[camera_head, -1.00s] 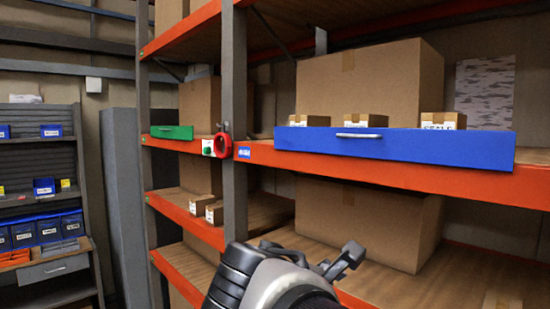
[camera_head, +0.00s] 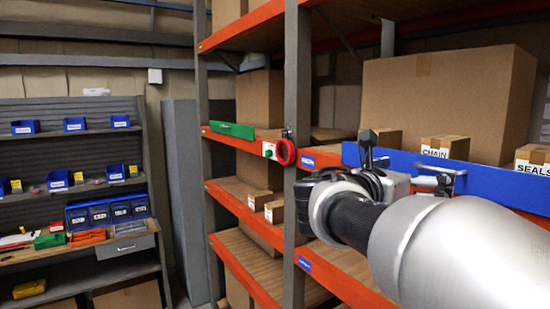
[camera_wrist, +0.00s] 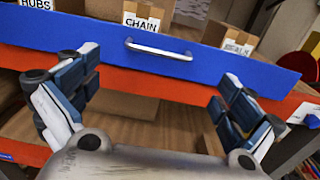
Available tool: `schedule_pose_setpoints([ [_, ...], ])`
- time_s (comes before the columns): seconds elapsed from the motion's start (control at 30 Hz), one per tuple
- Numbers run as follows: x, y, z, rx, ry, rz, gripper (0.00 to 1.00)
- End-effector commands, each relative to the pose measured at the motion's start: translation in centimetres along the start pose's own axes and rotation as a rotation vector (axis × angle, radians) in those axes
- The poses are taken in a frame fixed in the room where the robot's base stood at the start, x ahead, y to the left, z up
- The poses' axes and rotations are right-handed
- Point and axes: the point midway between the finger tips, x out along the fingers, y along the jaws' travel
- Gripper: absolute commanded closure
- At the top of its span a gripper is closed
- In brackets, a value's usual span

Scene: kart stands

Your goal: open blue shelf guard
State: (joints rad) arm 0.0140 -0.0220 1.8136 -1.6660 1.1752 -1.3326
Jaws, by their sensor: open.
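The blue shelf guard (camera_head: 505,180) stands upright along the front edge of the middle shelf, in front of several small boxes. In the head view my arm hides part of it. In the wrist view the guard (camera_wrist: 235,70) runs across the picture, with its silver bar handle (camera_wrist: 158,49) near the middle. My gripper (camera_wrist: 160,88) is open and empty, its two fingers spread wide below and to either side of the handle. The fingers look apart from the handle. In the head view my gripper (camera_head: 405,165) is at the guard's front, near the handle (camera_head: 440,170).
Behind the guard are the CHAIN box (camera_head: 445,147), the SEALS box (camera_head: 535,160) and a large carton (camera_head: 450,95). A grey post (camera_head: 296,120) with a red ring (camera_head: 286,152) stands to the left. A green guard (camera_head: 232,130) is on the neighbouring bay.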

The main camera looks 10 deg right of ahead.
Motion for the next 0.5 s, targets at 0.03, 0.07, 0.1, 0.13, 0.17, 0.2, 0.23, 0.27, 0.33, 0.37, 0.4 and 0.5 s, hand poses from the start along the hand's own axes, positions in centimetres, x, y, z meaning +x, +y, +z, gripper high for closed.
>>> schedule_pose_setpoints([
  [0.03, 1.3, -0.2, 0.1, -0.001, 0.001, -0.006, 0.0],
  [0.07, 2.0, -0.1, 0.1, -0.001, 0.001, -0.006, 0.0],
  [0.1, 2.9, -0.2, 0.1, 0.0, 0.002, -0.006, 0.0],
  [0.13, 3.5, -0.2, 0.1, 0.0, 0.001, -0.006, 0.0],
  [0.17, 4.1, -0.2, 0.1, 0.0, 0.002, -0.005, 0.0],
  [0.2, 4.9, -0.1, 0.1, 0.0, 0.001, -0.005, 0.0],
  [0.23, 5.5, -0.1, 0.1, 0.0, 0.001, -0.004, 0.0],
  [0.27, 6.0, -0.1, 0.1, 0.0, 0.002, -0.005, 0.0],
  [0.33, 7.1, -0.1, 0.0, 0.0, 0.002, -0.003, 0.0],
  [0.37, 7.5, -0.1, 0.1, 0.001, 0.001, -0.003, 0.0],
  [0.4, 8.0, -0.1, 0.1, 0.001, 0.001, -0.002, 0.0],
  [0.5, 8.8, -0.1, 0.0, 0.002, 0.001, -0.002, 0.0],
])
